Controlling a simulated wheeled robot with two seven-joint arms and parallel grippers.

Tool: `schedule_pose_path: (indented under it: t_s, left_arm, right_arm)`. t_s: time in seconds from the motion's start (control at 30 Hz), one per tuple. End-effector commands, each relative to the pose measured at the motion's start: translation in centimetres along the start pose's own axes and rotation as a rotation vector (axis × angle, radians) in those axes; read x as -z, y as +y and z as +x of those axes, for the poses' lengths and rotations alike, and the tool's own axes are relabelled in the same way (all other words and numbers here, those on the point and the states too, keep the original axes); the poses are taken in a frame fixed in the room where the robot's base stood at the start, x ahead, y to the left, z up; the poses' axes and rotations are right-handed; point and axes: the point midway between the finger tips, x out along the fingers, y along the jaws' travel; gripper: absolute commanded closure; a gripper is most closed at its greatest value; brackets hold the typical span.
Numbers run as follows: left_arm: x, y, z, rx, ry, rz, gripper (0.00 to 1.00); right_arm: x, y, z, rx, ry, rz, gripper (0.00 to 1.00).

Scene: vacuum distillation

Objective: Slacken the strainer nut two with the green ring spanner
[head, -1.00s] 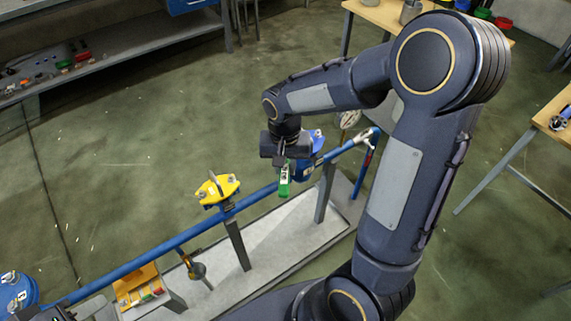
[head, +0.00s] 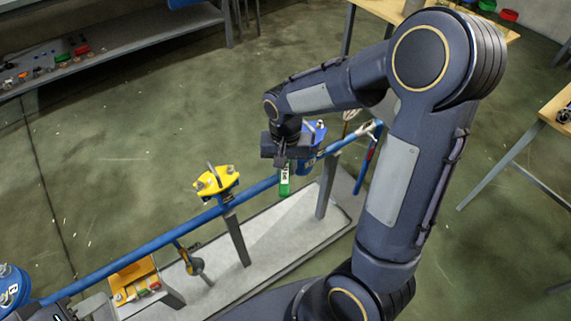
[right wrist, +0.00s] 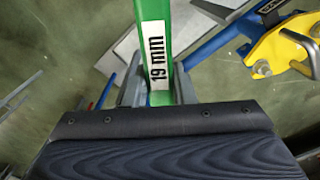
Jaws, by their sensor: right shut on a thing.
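The green ring spanner (head: 285,181) hangs below my right gripper (head: 282,162), which is shut on it. In the right wrist view the spanner (right wrist: 151,30) bears a "19 mm" label and runs up out of the picture between the fingers (right wrist: 158,88); its ring end is not visible there. The yellow strainer cover (head: 216,181), with bolts and nuts, stands on the blue pipe left of the spanner and apart from it. It also shows in the right wrist view (right wrist: 285,48). I cannot tell which nut is number two. A dark part of my left gripper (head: 62,314) shows at the bottom left edge; its fingers are unclear.
The blue pipe (head: 130,256) crosses diagonally on grey posts above a pale base plate (head: 275,240). A blue fitting (head: 314,133) sits just behind my right gripper. A yellow-orange box (head: 133,277) stands at lower left. Open floor lies behind the pipe.

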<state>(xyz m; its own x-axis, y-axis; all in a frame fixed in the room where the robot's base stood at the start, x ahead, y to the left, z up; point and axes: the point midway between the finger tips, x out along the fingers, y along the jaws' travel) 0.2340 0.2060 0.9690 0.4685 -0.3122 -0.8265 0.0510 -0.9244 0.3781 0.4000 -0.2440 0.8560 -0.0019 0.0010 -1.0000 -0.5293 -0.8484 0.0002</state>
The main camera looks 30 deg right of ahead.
Motion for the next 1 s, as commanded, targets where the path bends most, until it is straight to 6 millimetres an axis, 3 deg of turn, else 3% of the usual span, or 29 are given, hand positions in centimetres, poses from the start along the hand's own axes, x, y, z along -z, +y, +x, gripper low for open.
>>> schedule_pose_path:
  t_s: [1.0]
  left_arm:
    - [-0.5, -0.4, 0.9, 0.0, 0.0, 0.0, 0.64]
  right_arm:
    - [0.0, 0.0, 1.4, 0.001, 0.0, 0.0, 1.0]
